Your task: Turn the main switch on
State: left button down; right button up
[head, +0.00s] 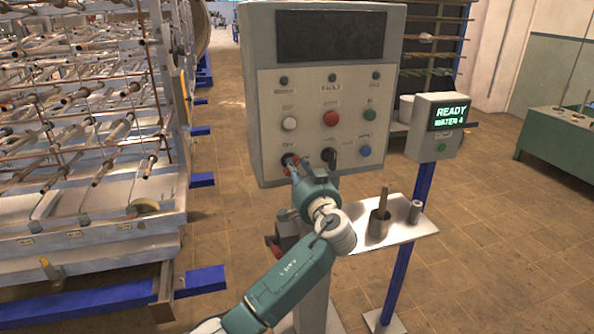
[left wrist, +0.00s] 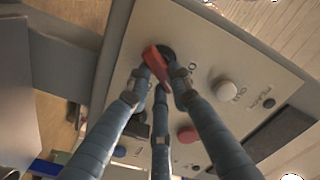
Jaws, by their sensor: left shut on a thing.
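The main switch is a red handle on a dark round base at the lower left of the grey control panel (head: 262,110). In the left wrist view the red handle (left wrist: 153,60) lies slanted across its base. My left gripper (head: 297,170) is at the panel, with its fingers in front of the switch and hiding part of it in the head view. In the left wrist view the fingertips (left wrist: 163,78) are shut on the red handle from both sides. My right gripper is not in view.
The panel also has a white button (head: 289,124), a red button (head: 331,118), a green button (head: 370,115), a blue button (head: 365,151) and a black knob (head: 328,154) close to my gripper. A small box (head: 426,140) reads "READY". A metal shelf (head: 405,231) holds a cup.

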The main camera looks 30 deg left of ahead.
pick_arm(q)
jog(key=m+p, duration=0.1)
jog(key=m, duration=0.2)
jog(key=m+p, duration=0.2)
jog(key=m, duration=0.2)
jog(key=m+p, duration=0.2)
jog(key=m, duration=0.2)
jog(key=shift+f, duration=0.4)
jog(key=c, duration=1.5)
grip_release()
jog(key=shift+c, duration=0.2)
jog(key=shift+s+d, duration=0.1)
jog(key=v, duration=1.1)
jog(key=shift+s+d, duration=0.3)
